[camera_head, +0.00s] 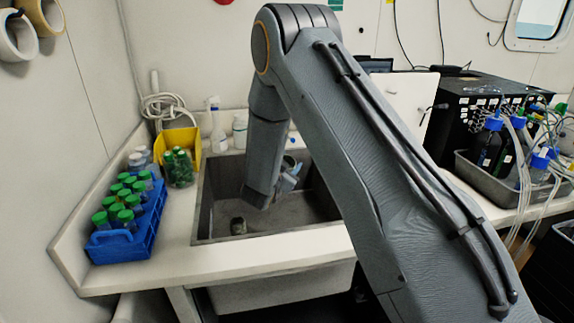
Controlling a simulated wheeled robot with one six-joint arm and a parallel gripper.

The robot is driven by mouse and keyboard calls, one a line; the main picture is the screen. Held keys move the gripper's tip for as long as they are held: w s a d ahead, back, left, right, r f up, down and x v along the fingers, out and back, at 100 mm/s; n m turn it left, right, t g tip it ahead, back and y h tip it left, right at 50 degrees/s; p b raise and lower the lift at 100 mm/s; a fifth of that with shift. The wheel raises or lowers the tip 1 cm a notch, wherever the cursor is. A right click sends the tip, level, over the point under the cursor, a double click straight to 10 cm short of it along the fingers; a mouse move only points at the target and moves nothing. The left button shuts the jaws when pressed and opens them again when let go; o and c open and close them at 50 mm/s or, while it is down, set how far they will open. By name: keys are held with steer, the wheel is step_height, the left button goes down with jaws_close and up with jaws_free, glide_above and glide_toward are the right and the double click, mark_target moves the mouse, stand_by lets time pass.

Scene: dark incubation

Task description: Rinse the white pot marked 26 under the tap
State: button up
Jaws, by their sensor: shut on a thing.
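My gripper (288,182) is down inside the grey sink (210,195), mostly hidden behind my own arm and wrist. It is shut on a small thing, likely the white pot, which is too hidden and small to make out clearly. The number 26 cannot be read anywhere. The tap cannot be made out; my arm covers part of the sink's back edge. A small dark round piece (238,226) is on the sink floor at the left, apart from my gripper; I cannot tell what it is.
A blue rack (125,245) of green-capped tubes stands left of the sink. A metal tray (485,178) with blue-capped bottles is at right.

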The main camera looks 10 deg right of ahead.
steer(key=shift+r, duration=0.2)
stand_by(0.5)
steer(key=shift+a+m+t+b, duration=0.1)
steer(key=shift+m+t+b, duration=0.3)
steer(key=shift+r+m+b, duration=0.3)
steer(key=shift+w+r+m+t+b, duration=0.1)
steer(key=shift+r+m+t+b, duration=0.15)
steer(key=shift+m+b, duration=0.35)
steer(key=shift+r+t+h+b, duration=0.2)
steer(key=shift+t+h+b, duration=0.1)
steer(key=shift+b, duration=0.1)
